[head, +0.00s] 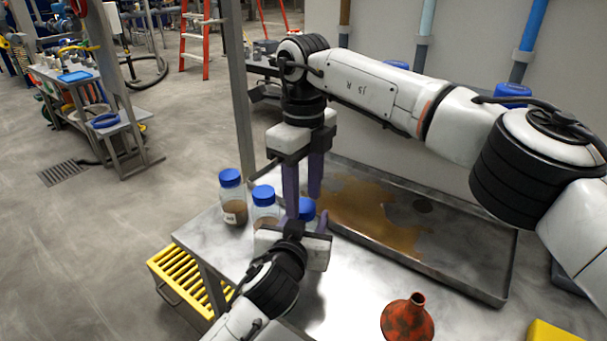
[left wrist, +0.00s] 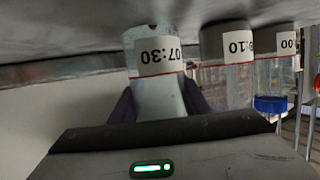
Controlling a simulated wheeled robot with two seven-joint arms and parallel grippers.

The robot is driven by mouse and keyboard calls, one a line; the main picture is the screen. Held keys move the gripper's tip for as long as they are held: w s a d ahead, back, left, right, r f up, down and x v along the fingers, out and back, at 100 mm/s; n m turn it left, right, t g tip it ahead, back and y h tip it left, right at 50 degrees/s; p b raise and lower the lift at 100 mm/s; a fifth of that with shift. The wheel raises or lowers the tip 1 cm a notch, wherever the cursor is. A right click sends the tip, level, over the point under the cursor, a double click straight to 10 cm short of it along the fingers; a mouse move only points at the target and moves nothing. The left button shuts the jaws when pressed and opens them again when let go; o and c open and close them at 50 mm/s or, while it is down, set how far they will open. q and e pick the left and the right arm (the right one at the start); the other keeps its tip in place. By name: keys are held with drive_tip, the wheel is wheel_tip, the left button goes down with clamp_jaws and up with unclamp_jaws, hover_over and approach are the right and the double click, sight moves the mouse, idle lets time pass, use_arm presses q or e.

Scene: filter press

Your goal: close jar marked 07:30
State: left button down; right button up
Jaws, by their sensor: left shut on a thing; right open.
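The jar marked 07:30 (left wrist: 158,85) stands between the dark purple fingers of my left gripper (left wrist: 158,105) in the left wrist view, which is upside down. My left gripper is shut on this jar. In the head view a blue lid (head: 306,208) shows at that jar's place, partly covered by my right gripper's fingers. I cannot tell whether the lid is fully seated. My right gripper (head: 303,205) is open, pointing down, its purple fingertips around or just above the lid.
Two jars with blue lids, one (head: 232,196) and another (head: 264,208), stand close by on the metal bench (head: 350,290). A tray (head: 440,262) with brown liquid lies behind. A red-brown funnel (head: 408,320) stands at the front. A yellow slatted crate (head: 185,285) is below left.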

drive_tip(key=shift+f, duration=0.6)
drive_tip(key=c, duration=0.9)
drive_tip(key=o, duration=1.3)
drive_tip(key=shift+c, duration=0.2)
drive_tip(key=shift+r, duration=0.1)
wheel_tip(320, 180, up, 12)
